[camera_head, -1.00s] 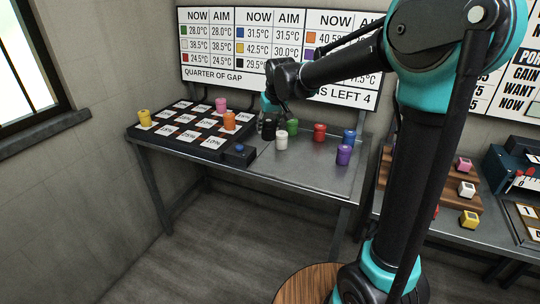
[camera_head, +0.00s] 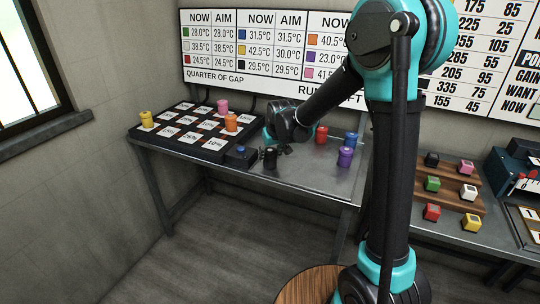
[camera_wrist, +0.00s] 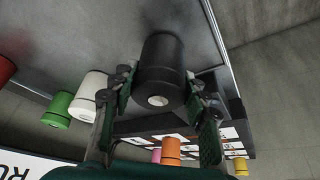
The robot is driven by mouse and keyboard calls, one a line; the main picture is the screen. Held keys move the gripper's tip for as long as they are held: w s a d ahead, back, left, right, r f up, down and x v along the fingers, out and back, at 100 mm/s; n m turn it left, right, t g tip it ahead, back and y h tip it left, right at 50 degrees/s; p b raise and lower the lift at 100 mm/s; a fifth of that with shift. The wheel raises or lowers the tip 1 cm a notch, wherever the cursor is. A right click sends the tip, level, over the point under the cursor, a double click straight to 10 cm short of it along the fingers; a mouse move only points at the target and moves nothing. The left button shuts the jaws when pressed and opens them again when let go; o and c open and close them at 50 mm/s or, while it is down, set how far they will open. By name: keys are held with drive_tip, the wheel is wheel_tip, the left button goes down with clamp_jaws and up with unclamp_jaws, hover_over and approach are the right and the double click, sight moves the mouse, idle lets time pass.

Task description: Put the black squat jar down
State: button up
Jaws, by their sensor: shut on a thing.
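The black squat jar (camera_head: 270,159) is at the front part of the grey table (camera_head: 313,175), right of the black card tray. My gripper (camera_head: 279,150) is at the jar, partly hidden by my own wrist in the head view. In the wrist view the black jar (camera_wrist: 162,72) sits between the two green-padded fingers (camera_wrist: 165,100), which are shut on it. I cannot tell whether its base touches the table.
White (camera_wrist: 91,96) and green (camera_wrist: 57,108) jars stand close by; my arm hides them in the head view. Red (camera_head: 321,134), blue (camera_head: 350,139) and purple (camera_head: 345,157) jars stand to the right. The card tray (camera_head: 212,151), holding yellow, pink and orange jars, is left. A dark box with a blue button (camera_head: 241,151) is near.

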drive_tip(key=shift+f, duration=0.1)
drive_tip(key=o, duration=1.3)
drive_tip(key=shift+c, duration=0.2)
drive_tip(key=v, duration=1.2)
drive_tip(key=s+d+f+m, duration=0.1)
drive_tip(key=s+d+f, duration=0.4)
drive_tip(key=s+d, duration=0.2)
drive_tip(key=s+d+f+m+h, duration=0.1)
drive_tip(key=s+d+f, duration=0.3)
drive_tip(key=s+d, duration=0.4)
drive_tip(key=s+d+f+m+h, duration=0.1)
drive_tip(key=s+d+f+m, duration=0.2)
drive_tip(key=s+d+f, duration=0.2)
drive_tip(key=s+d, duration=0.3)
drive_tip(key=d, duration=0.1)
drive_tip(key=shift+f, duration=0.3)
